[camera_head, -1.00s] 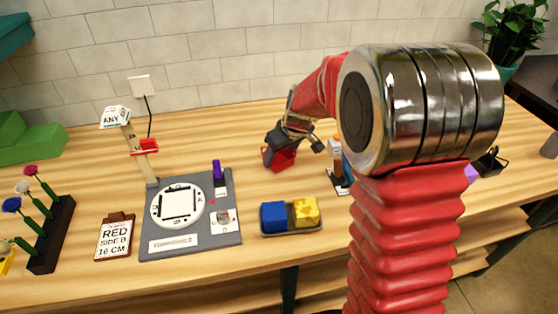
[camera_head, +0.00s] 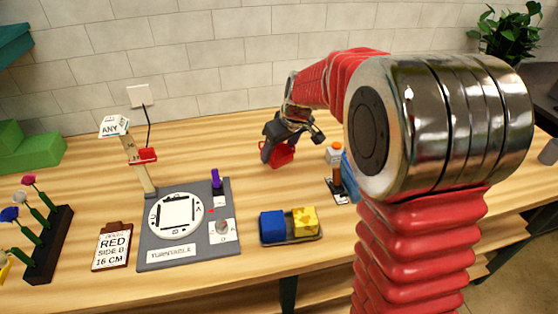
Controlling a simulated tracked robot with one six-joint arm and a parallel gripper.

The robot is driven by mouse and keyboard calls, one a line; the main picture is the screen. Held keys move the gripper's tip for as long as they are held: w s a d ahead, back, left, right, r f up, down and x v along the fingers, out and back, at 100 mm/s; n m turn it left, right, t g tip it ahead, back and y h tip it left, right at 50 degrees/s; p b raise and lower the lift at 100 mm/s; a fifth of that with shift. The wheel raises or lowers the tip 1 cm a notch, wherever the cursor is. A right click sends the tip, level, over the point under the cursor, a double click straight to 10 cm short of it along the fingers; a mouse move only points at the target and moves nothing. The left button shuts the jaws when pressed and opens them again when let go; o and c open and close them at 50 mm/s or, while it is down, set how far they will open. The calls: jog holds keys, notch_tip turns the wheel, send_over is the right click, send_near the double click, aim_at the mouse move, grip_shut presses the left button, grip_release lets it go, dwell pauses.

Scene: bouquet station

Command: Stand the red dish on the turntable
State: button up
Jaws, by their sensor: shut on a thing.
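The red dish (camera_head: 283,154) is at the back middle of the table, in my gripper (camera_head: 274,147). My gripper is shut on it and hides part of it. Whether the dish is clear of the tabletop is hard to tell. The turntable (camera_head: 176,215) is a white round plate with a dark square outline, set in a grey base (camera_head: 163,255) to the left of my gripper. Nothing stands on the plate.
A post with a red slider (camera_head: 145,155) rises behind the turntable. A card reading RED, SIDE B, 16 CM (camera_head: 112,247) lies left of it. A tray (camera_head: 291,241) holds blue and yellow blocks. A flower rack (camera_head: 48,245) stands far left.

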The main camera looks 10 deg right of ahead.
notch_tip(320, 180, up, 5)
jog(key=shift+f, duration=0.2)
jog(key=shift+s, duration=0.1)
dwell(0.5)
